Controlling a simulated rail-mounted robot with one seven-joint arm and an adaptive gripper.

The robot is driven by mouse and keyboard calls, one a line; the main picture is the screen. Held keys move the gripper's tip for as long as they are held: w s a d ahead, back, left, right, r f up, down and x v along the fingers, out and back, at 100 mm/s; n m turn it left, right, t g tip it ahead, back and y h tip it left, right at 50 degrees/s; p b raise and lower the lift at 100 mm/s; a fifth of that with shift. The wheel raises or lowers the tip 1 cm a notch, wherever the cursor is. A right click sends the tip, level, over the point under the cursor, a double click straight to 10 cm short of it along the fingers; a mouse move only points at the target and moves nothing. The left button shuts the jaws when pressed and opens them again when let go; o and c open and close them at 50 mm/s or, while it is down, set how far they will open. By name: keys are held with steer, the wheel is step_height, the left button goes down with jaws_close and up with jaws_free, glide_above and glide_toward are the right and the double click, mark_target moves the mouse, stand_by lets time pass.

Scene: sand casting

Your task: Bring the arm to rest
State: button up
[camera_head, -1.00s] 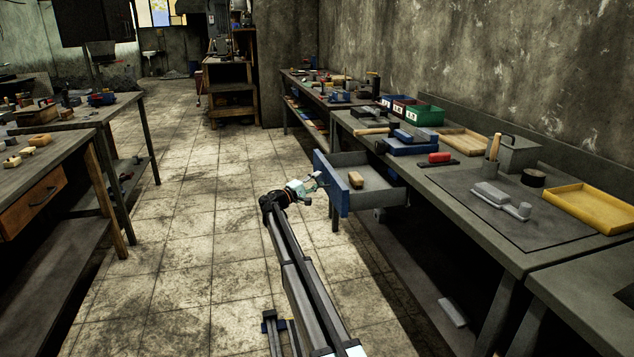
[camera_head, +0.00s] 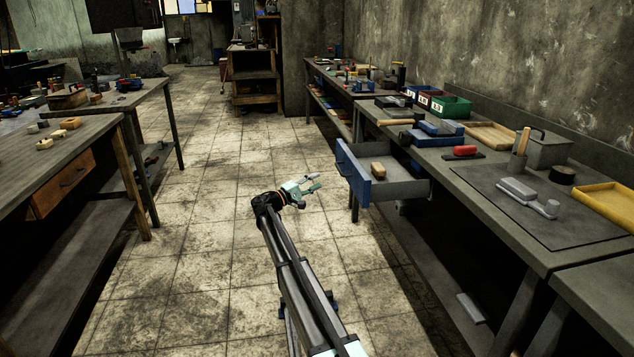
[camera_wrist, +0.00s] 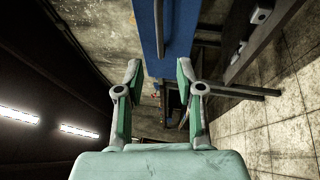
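My gripper (camera_head: 315,183) is in the aisle, to the left of the open drawer with the blue front (camera_head: 354,174). In the head view a gap shows between its fingertips and the drawer front. The wrist view shows the two fingers (camera_wrist: 159,71) spread apart with nothing held between them. The blue drawer front (camera_wrist: 151,30) lies beyond the fingertips there. My arm reaches forward, low over the floor.
The drawer holds a small wooden-topped brush or block (camera_head: 378,172). The right workbench (camera_head: 425,172) carries bins, a yellow tray (camera_head: 607,204) and tools. Another workbench (camera_head: 55,163) stands at left. The tiled floor (camera_head: 200,230) between is clear.

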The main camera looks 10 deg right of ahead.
steer(key=s+f+m+g+y, duration=0.1)
steer(key=s+f+g+y, duration=0.25)
steer(key=s+f, duration=0.95)
steer(key=s+f+m+g+y, duration=0.1)
steer(key=s+f+g+y, duration=0.3)
steer(key=s+f, duration=1)
steer(key=s+a+f+g+y, duration=0.1)
steer(key=s+a+f+y, duration=0.15)
steer(key=s+f, duration=0.7)
steer(key=s+a+f+g+y, duration=0.1)
steer(key=s+f+g+y, duration=0.15)
steer(key=s+f, duration=0.75)
steer(key=s+a+f+m+g+y, duration=0.1)
steer(key=s+a+g+y, duration=0.2)
steer(key=s, duration=1.8)
steer(key=s+a+m+g+y, duration=0.2)
steer(key=s+a+g+y, duration=0.15)
steer(key=s, duration=1.75)
steer(key=w+r+t+p, duration=0.2)
steer(key=r+p, duration=0.6)
steer(key=p, duration=0.2)
steer(key=w+r+t+p, duration=0.2)
steer(key=r+p, duration=0.5)
steer(key=p, duration=0.3)
steer(key=shift+w+r, duration=0.35)
steer(key=shift+w, duration=0.05)
steer(key=shift+d, duration=0.15)
